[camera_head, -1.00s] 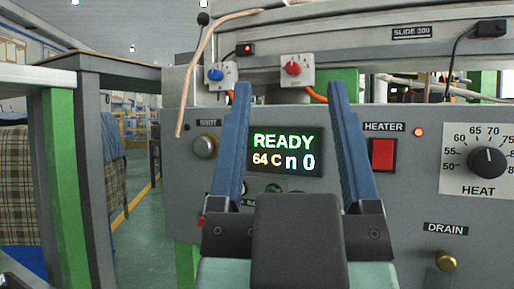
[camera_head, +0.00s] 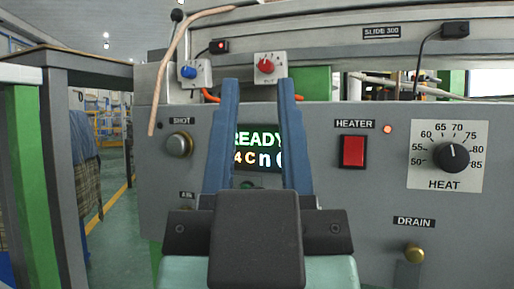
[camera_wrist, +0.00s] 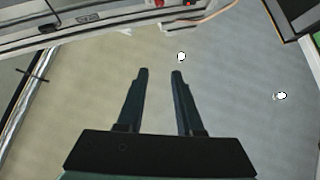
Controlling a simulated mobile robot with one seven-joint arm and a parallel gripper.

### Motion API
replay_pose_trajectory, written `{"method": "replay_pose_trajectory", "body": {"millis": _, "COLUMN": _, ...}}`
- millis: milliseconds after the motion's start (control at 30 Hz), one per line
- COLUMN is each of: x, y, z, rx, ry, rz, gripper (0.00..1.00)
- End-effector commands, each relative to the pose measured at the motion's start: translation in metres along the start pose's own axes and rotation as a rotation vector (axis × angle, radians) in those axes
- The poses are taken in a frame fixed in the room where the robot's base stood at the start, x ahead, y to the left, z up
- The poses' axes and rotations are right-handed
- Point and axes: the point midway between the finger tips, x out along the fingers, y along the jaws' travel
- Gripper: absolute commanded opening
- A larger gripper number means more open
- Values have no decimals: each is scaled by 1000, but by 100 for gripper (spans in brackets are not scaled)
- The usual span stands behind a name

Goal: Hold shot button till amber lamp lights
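The shot button (camera_head: 180,144) is a round metal knob under the SHOT label, at the left of the grey machine panel (camera_head: 330,225) in the head view. My gripper (camera_head: 259,88) points up in front of the display, right of the button in the picture. Its blue fingers are apart with nothing between them; it also shows in the wrist view (camera_wrist: 160,72). The display (camera_head: 259,146), partly covered by the fingers, reads READY in green. A green lamp (camera_head: 247,184) shows between the fingers. I cannot pick out an amber lamp; my gripper hides the panel's lower middle.
A red heater switch (camera_head: 353,151), a small lit orange-red lamp (camera_head: 388,129), the heat dial (camera_head: 453,157) and a brass drain knob (camera_head: 414,253) are to the right. Blue (camera_head: 189,72) and red (camera_head: 265,65) knobs sit above.

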Motion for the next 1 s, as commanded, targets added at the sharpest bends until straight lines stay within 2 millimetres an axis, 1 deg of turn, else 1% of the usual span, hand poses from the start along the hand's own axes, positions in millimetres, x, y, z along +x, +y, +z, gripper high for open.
{"method": "replay_pose_trajectory", "body": {"millis": 33, "x": 0, "y": 0, "z": 0, "rx": 0, "ry": 0, "rz": 0, "gripper": 25}}
{"method": "replay_pose_trajectory", "body": {"millis": 167, "x": 0, "y": 0, "z": 0, "rx": 0, "ry": 0, "rz": 0, "gripper": 2}}
{"method": "replay_pose_trajectory", "body": {"millis": 200, "x": 0, "y": 0, "z": 0, "rx": 0, "ry": 0, "rz": 0, "gripper": 0}}
{"method": "replay_pose_trajectory", "body": {"millis": 1000, "x": 0, "y": 0, "z": 0, "rx": 0, "ry": 0, "rz": 0, "gripper": 0}}
